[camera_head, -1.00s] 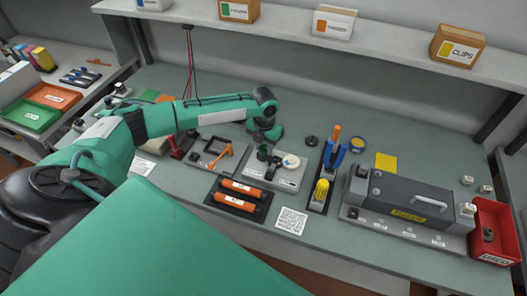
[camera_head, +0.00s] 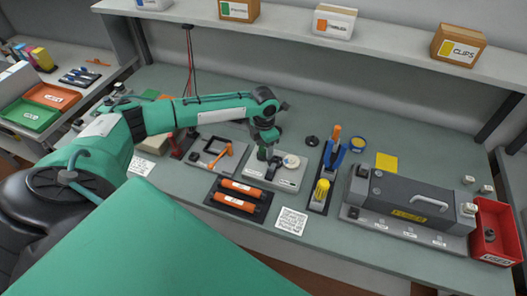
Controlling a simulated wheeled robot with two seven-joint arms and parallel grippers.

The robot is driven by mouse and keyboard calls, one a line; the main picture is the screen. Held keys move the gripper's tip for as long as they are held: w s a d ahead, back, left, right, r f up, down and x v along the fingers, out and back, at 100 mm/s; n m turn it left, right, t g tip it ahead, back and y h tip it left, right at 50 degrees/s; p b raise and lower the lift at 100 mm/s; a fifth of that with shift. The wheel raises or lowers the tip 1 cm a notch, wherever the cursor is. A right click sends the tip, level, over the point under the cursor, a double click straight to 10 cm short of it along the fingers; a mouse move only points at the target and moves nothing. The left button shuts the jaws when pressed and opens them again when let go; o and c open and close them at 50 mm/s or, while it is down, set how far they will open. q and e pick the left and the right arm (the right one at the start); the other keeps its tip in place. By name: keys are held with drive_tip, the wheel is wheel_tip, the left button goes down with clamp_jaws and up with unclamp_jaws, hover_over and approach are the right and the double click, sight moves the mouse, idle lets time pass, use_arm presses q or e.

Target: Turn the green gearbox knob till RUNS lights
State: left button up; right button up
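The gearbox is a light grey block (camera_head: 287,183) on the bench in the middle of the head view, with a round white disc (camera_head: 291,162) on top. A small dark green part, probably the knob, is at its left; my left gripper (camera_head: 266,155) now covers most of it. The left gripper points down over that spot, its fingertips at or very near the knob. Whether they touch or grip it is too small to tell. I cannot make out a RUNS label or a lit lamp. My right gripper is not in view.
A dark tray with orange cylinders (camera_head: 239,195) lies in front of the gearbox. A frame with an orange-handled tool (camera_head: 221,157) is to its left. A tool rack (camera_head: 321,194) and a grey machine (camera_head: 405,206) stand to the right. A red USED bin (camera_head: 493,213) is at far right.

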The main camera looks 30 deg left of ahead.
use_arm(q)
drive_tip(key=shift+r+n+p, duration=0.1)
drive_tip(key=shift+n+p, duration=0.2)
drive_tip(key=shift+p, duration=0.15)
drive_tip(key=shift+r+n+p, duration=0.1)
drive_tip(key=shift+n+p, duration=0.85)
drive_tip(key=shift+n, duration=0.25)
drive_tip(key=shift+n+p, duration=0.75)
drive_tip(key=shift+n, duration=0.35)
drive_tip(key=shift+n+p, duration=0.3)
drive_tip(key=shift+n, duration=0.6)
drive_tip(key=n+p, duration=0.3)
drive_tip(key=n, duration=0.1)
drive_tip(key=n+p, duration=0.1)
drive_tip(key=n, duration=0.1)
drive_tip(key=shift+n, duration=0.3)
drive_tip(key=shift+f, duration=0.2)
drive_tip(key=shift+c, duration=0.4)
